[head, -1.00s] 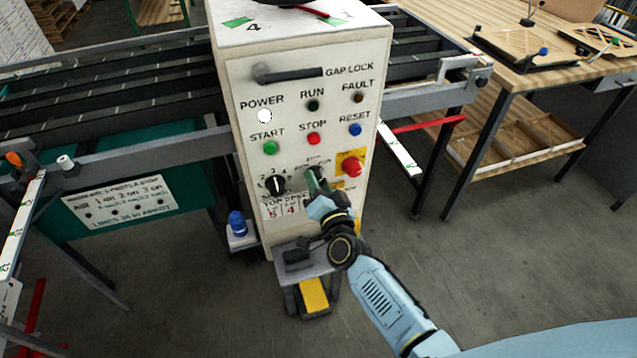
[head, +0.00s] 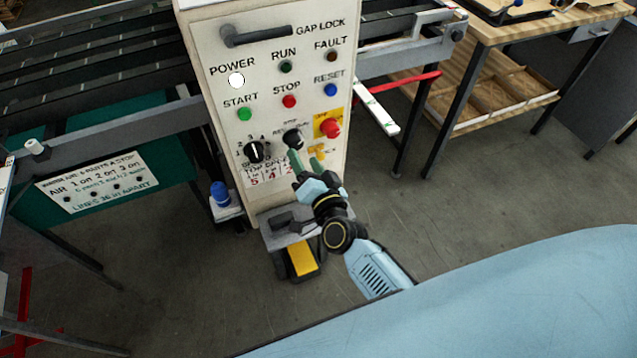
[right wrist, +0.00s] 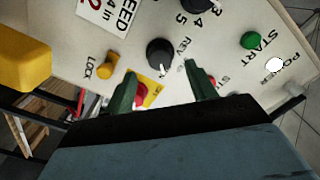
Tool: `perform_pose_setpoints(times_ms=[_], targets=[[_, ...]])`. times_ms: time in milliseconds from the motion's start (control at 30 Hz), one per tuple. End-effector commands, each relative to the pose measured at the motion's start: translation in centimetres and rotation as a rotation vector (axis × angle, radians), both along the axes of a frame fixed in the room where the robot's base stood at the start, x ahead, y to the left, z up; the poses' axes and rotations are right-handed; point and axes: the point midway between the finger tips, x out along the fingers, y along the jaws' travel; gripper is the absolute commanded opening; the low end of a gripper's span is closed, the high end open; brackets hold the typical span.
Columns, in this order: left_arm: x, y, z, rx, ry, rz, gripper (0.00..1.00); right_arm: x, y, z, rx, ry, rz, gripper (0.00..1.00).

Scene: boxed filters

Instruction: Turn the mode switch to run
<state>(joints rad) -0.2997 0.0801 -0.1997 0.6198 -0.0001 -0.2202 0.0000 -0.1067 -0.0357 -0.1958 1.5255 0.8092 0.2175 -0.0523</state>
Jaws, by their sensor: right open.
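The mode switch is a black round knob (head: 293,138) low on the cream control panel (head: 215,62), with small lettering around it; it also shows in the right wrist view (right wrist: 160,52) beside the letters REV. I cannot tell clearly where its pointer stands. My right gripper (head: 306,163) is open and empty, its green fingers just below and in front of the knob in the head view. In the right wrist view the fingertips (right wrist: 160,74) straddle the knob's line with a gap, apparently not touching it. My left gripper is not in view.
A black speed knob (head: 255,151) sits left of the switch. The red button (head: 331,128) on yellow and a yellow lock knob (right wrist: 107,70) are close by. Start, stop and reset buttons lie above. A grey step with a yellow pedal (head: 302,259) stands below.

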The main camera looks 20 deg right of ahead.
Motion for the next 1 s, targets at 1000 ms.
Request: perform_pose_setpoints(times_ms=[1000], targets=[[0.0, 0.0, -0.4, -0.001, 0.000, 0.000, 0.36, -8.0, -0.3, 0.0, 0.000, -0.001, 0.000, 0.56]])
